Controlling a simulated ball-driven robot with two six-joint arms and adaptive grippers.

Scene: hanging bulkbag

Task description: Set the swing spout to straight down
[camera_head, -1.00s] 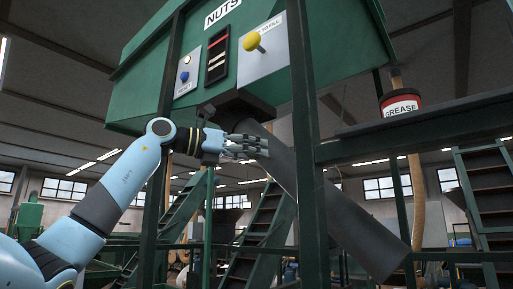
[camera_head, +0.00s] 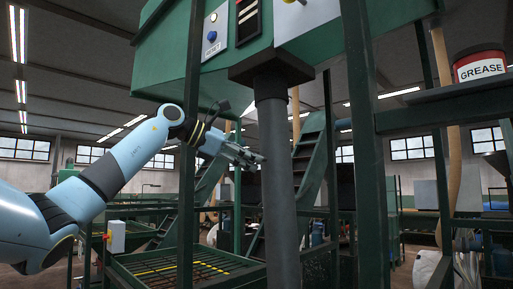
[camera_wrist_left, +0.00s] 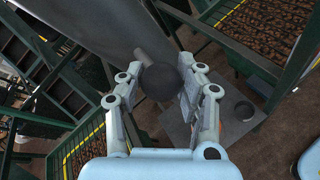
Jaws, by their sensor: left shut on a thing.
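The swing spout (camera_head: 277,180) is a long grey tube under the green hopper (camera_head: 185,50). It hangs almost straight down in the head view. My left gripper (camera_head: 258,158) is at the spout's left side. In the left wrist view the spout (camera_wrist_left: 95,25) runs across the top, and a dark round knob (camera_wrist_left: 159,81) on a short stem sits between the two fingers of my left gripper (camera_wrist_left: 160,88). The fingers are shut on the knob. My right gripper is not in view.
Green frame posts (camera_head: 363,130) stand in front of and beside the spout. A grease tub (camera_head: 479,64) sits on the right shelf. A slatted grate (camera_head: 185,268) lies low at left. Green stairs (camera_head: 310,160) stand behind.

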